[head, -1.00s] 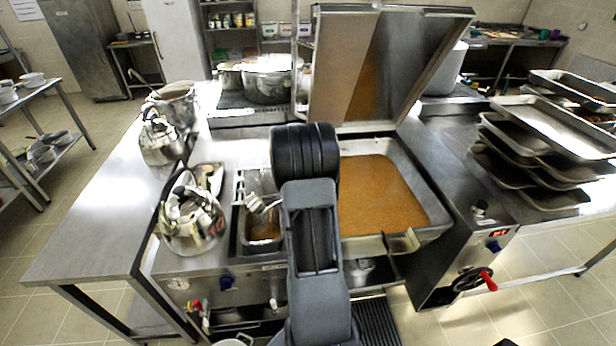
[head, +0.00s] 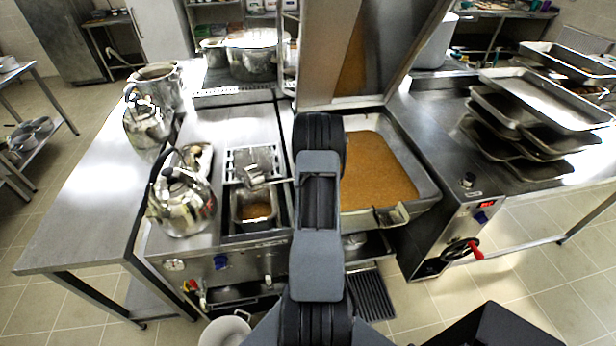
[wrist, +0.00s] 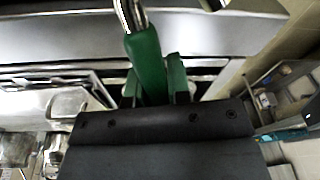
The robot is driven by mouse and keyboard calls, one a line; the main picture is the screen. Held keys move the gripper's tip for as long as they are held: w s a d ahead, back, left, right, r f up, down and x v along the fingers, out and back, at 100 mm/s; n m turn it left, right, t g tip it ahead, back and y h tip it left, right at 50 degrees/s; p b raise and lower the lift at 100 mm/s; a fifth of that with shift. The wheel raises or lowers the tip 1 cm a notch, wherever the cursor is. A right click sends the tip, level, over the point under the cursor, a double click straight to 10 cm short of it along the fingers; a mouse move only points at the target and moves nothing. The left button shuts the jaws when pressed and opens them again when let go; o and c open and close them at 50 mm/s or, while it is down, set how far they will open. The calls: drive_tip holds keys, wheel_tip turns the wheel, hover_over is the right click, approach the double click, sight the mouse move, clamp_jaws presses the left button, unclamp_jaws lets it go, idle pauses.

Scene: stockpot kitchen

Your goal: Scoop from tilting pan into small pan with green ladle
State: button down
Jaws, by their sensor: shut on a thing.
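The green ladle's handle (wrist: 146,62) lies between the fingers of my gripper (wrist: 154,84), which is shut on it. In the head view my gripper is hidden behind my arm.
A shiny kettle (head: 183,205) stands left of the small pan, with another kettle (head: 146,122) and a pot (head: 158,82) behind. Stacked trays (head: 530,98) are at the right. A red-handled crank (head: 474,250) sticks out in front. A white pot (head: 226,331) stands low at the front.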

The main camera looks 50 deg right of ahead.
drive_tip(key=shift+a+f+t+y+b, duration=0.1)
drive_tip(key=shift+f+t+y+b, duration=0.3)
drive_tip(key=shift+f+y+b, duration=1.2)
drive_tip(key=shift+f+h, duration=0.25)
drive_tip(key=shift+h, duration=0.15)
drive_tip(key=shift+r, duration=0.1)
idle(1.6)
